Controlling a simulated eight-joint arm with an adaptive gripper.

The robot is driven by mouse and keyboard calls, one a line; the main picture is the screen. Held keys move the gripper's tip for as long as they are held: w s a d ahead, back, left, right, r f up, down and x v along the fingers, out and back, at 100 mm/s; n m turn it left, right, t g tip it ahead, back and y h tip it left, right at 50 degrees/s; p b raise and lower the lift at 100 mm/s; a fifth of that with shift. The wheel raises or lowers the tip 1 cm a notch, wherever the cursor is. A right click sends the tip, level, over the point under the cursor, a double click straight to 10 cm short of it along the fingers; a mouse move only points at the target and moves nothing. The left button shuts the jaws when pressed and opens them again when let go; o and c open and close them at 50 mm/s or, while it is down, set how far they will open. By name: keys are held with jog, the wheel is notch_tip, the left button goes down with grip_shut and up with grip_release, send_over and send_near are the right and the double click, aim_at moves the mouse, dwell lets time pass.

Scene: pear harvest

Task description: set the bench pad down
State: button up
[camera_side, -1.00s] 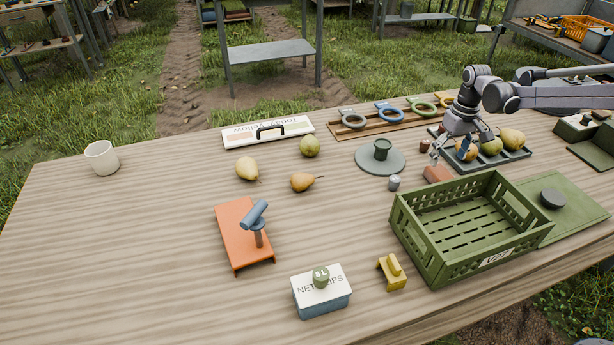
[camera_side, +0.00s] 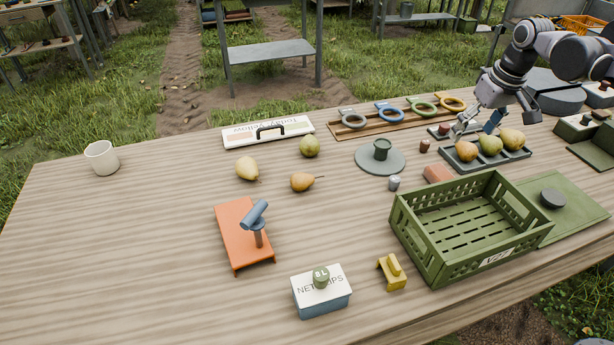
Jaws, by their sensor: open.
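A flat green pad (camera_side: 578,212) with a dark round knob (camera_side: 552,198) lies on the bench at the right, beside the crate; it looks like the bench pad, though I cannot be sure. A grey-green round disc (camera_side: 367,162) with an upright knob lies flat near the middle back. My gripper (camera_side: 478,128) is open, above and behind the dark pear tray, apart from both the pad and the disc. I see nothing held in it. Its arm comes in from the upper right.
A green slotted crate (camera_side: 432,247) stands at front right. The dark tray (camera_side: 458,163) holds three pears. A brick-red block (camera_side: 437,174) lies by the crate. Coloured rings sit on a wooden rack (camera_side: 360,131). The orange stand (camera_side: 236,240) and loose pears are further left; the left bench is mostly clear.

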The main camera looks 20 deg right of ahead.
jog(key=s+a+f+t, duration=0.1)
jog(key=s+a+t, duration=0.1)
jog(key=s, duration=0.7)
jog(key=s+a+t, duration=0.2)
jog(key=s+a, duration=0.1)
jog(key=s, duration=0.6)
jog(key=shift+s+a+f+t, duration=0.25)
jog(key=shift+f+t, duration=0.15)
